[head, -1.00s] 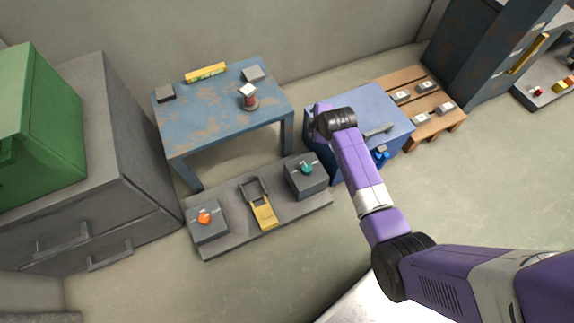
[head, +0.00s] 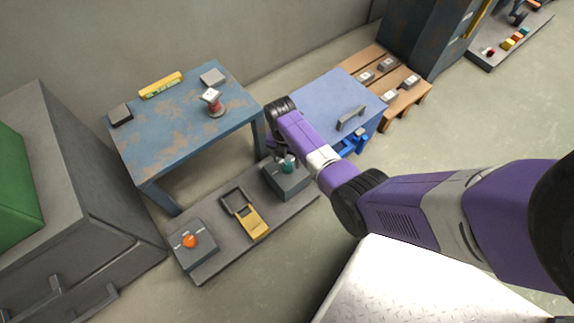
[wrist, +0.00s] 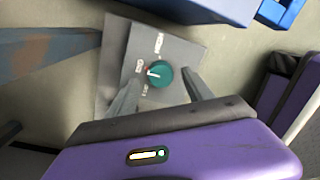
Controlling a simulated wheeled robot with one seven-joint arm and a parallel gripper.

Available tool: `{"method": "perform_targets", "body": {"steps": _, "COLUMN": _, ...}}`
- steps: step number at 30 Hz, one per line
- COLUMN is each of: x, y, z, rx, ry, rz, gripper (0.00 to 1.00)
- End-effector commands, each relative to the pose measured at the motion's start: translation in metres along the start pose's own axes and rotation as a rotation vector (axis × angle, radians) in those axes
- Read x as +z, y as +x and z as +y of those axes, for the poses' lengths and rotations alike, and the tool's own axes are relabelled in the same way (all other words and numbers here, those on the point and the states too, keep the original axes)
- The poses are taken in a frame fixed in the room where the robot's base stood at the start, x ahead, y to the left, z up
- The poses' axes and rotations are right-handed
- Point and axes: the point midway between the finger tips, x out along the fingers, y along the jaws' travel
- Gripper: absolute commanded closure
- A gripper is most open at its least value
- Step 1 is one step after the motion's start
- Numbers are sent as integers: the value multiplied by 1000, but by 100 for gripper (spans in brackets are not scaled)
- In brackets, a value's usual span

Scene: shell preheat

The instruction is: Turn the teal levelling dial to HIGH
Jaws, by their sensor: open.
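The teal dial (wrist: 160,76) sits on a grey box (wrist: 176,48) in the wrist view. Its white pointer mark points left, toward the middle label (wrist: 139,68). A label that seems to read HIGH (wrist: 158,43) lies above it, and a third label (wrist: 145,90) lies below left. My gripper (wrist: 161,80) is open, with one finger on each side of the dial; I cannot tell whether either touches it. In the head view the dial (head: 288,166) is partly hidden by my gripper and arm, on the right of the low grey platform (head: 212,262).
An orange knob (head: 190,241) on a box and a yellow-handled lever (head: 250,221) share the platform. A worn blue table (head: 180,130) stands behind. A blue cabinet (head: 318,100) is close on the right. The floor in front of the platform is clear.

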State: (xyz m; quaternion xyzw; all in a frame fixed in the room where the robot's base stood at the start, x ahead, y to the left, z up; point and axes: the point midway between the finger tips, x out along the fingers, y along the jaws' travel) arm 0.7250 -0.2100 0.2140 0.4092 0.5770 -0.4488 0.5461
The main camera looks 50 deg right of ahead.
Motion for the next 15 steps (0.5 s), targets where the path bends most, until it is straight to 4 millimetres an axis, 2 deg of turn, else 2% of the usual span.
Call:
{"method": "perform_targets", "body": {"steps": 1, "x": 0, "y": 11, "z": 0, "rx": 0, "ry": 0, "rz": 0, "gripper": 40}}
{"method": "perform_targets", "body": {"steps": 6, "x": 0, "y": 24, "z": 1, "rx": 1, "ry": 0, "rz": -1, "gripper": 40}}
{"method": "perform_targets", "body": {"steps": 15, "x": 0, "y": 26, "z": 0, "rx": 1, "ry": 1, "rz": -1, "gripper": 40}}
